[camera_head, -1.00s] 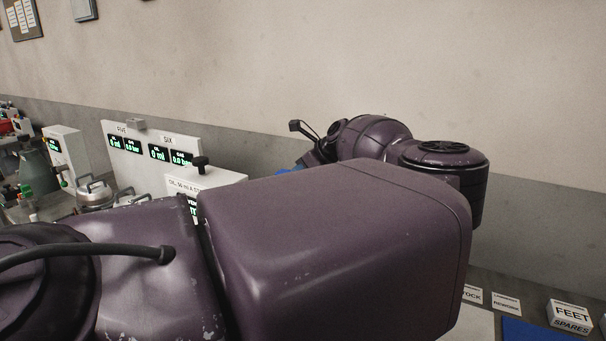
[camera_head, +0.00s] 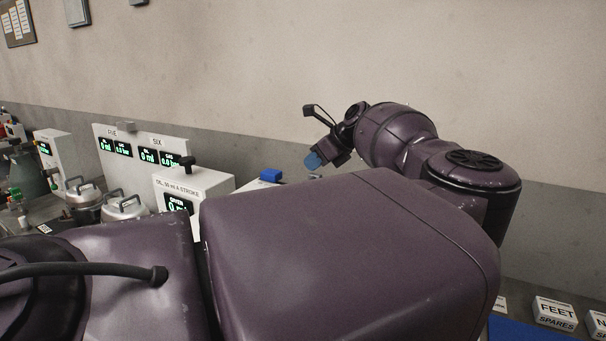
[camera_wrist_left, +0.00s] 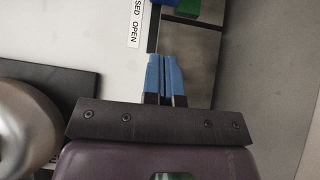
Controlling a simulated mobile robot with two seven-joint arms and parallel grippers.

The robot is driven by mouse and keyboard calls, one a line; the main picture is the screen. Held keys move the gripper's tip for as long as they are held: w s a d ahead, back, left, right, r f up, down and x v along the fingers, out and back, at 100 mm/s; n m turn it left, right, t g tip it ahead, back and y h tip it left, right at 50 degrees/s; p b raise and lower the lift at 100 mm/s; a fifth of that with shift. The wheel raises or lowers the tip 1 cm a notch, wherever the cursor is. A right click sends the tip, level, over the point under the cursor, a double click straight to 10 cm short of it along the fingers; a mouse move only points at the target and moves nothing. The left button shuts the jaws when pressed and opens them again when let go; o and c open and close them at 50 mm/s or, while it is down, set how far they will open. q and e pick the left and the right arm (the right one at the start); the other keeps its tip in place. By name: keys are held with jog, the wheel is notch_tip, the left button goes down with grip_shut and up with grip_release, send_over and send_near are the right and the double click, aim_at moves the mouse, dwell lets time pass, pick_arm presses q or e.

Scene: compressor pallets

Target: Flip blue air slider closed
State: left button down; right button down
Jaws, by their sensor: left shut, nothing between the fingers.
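A blue piece (camera_wrist_left: 186,8) shows at the top edge of the left wrist view, beside a white panel with a label (camera_wrist_left: 135,22) reading "...SED OPEN". I cannot tell from this which position the slider is in. My left gripper (camera_head: 314,160) is above and to the right of the blue block, apart from it. Its blue fingertips (camera_wrist_left: 165,62) are together with nothing between them. My right gripper is out of view.
The white oil-stroke box (camera_head: 205,183) with a black knob stands left of the block. A display panel (camera_head: 140,135) marked FIVE and SIX is behind it. Metal pots (camera_head: 124,205) stand further left. My arm hides much of the bench.

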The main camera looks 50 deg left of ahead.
pick_arm(q)
jog(key=shift+v, duration=2)
